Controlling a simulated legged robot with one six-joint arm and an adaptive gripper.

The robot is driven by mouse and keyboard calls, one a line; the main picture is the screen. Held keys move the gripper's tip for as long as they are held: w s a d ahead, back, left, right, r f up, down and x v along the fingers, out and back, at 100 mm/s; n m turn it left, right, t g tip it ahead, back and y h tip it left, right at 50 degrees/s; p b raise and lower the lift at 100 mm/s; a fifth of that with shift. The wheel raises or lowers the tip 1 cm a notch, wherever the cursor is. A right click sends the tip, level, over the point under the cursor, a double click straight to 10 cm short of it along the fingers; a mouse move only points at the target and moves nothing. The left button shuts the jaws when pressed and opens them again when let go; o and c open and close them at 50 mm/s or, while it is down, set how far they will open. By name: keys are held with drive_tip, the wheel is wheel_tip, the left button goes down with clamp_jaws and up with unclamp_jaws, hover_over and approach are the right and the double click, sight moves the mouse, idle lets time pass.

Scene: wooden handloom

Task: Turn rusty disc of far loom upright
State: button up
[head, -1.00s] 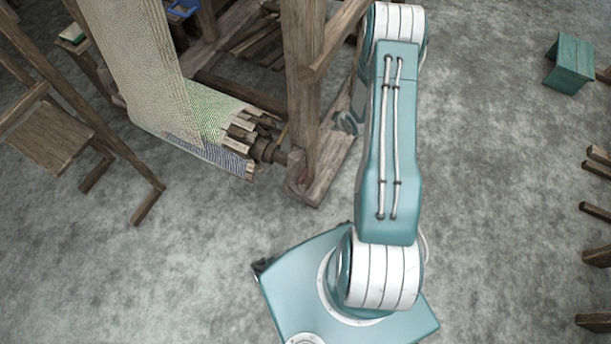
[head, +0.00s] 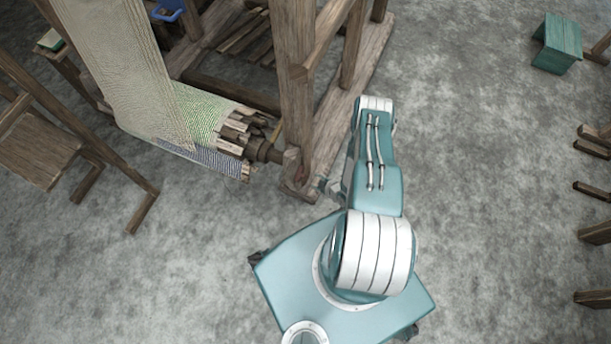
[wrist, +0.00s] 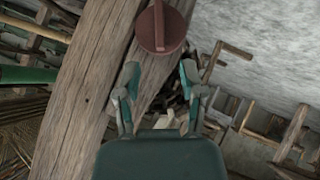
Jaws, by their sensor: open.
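The rusty disc (wrist: 161,28) shows in the wrist view at the top centre, a round reddish-brown plate with a raised bar across its face. The bar stands nearly vertical in the picture, leaning slightly. The disc sits beside a wooden loom post (wrist: 88,85). My gripper (wrist: 159,72) is open, its two fingers spread below the disc in the picture, with nothing between them. I cannot tell the exact gap to the disc.
A cloth-wrapped beam (head: 215,120) juts from the loom's left side. A wooden chair (head: 40,150) stands at left, a green stool (head: 557,42) at upper right. Wooden legs (head: 592,190) line the right edge. The grey floor (head: 480,170) between is clear.

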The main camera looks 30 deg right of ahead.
sight(305, 176)
drive_tip(key=x, duration=0.8)
clamp_jaws()
